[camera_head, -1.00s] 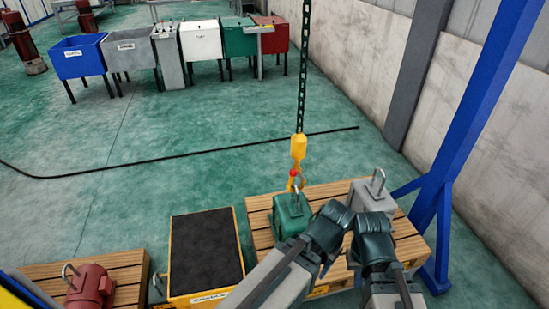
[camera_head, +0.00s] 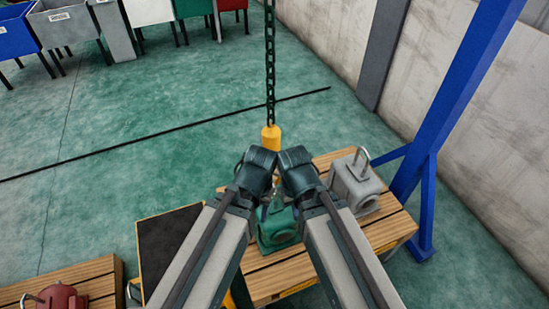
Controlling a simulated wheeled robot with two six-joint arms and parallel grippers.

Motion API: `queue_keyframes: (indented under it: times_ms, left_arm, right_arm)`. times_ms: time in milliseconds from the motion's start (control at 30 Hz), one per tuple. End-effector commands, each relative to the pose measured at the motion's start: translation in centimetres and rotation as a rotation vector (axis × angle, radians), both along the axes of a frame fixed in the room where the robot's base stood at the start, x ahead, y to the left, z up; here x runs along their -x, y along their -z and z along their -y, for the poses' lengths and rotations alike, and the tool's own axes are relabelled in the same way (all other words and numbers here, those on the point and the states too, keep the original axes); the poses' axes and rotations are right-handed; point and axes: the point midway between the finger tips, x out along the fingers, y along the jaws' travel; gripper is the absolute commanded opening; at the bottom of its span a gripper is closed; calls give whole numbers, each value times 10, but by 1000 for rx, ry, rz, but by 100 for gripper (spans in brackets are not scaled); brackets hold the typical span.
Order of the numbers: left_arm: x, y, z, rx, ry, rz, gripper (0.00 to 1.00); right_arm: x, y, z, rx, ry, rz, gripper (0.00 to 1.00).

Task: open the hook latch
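The yellow hook block (camera_head: 271,137) hangs on a dark chain (camera_head: 270,60) above the pallet. Its lower part, with the hook and latch, is hidden behind my two wrists. The green motor (camera_head: 279,226) sits on the wooden pallet (camera_head: 388,232) below the hook. My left gripper (camera_head: 260,160) and my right gripper (camera_head: 294,160) are close together in front of the hook, one on each side of it. Their fingers are hidden behind the wrists, so I cannot tell whether they are open or touch the hook.
A grey motor (camera_head: 356,186) with a lifting ring stands right of my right arm on the pallet. A blue post (camera_head: 450,110) rises on the right. A black-topped platform (camera_head: 168,245) and a red motor (camera_head: 58,298) lie to the left.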

Motion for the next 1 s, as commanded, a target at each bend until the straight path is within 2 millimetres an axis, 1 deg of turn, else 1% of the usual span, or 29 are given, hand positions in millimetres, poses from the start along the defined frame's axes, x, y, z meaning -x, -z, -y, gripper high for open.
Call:
queue_keyframes:
  times_ms: [433,567,667,700,800,900,1000]
  left_arm:
    - [0,0,0,0,0,0,50]
    - [0,10,0,0,0,0,50]
    - [0,27,0,0,0,0,50]
    - [0,35,0,0,0,0,50]
    - [0,58,0,0,0,0,50]
    - [0,79,0,0,1,0,50]
    - [0,99,0,0,1,0,50]
  right_arm:
    - [0,0,0,-2,1,-1,0]
    - [-4,11,-2,-51,25,-22,0]
    - [-14,27,-6,-167,73,-63,0]
    - [-19,34,-9,-232,100,-82,0]
    - [-38,46,-13,-425,171,-123,0]
    - [-60,48,-12,-630,236,-145,0]
    - [-86,41,-4,-839,290,-140,0]
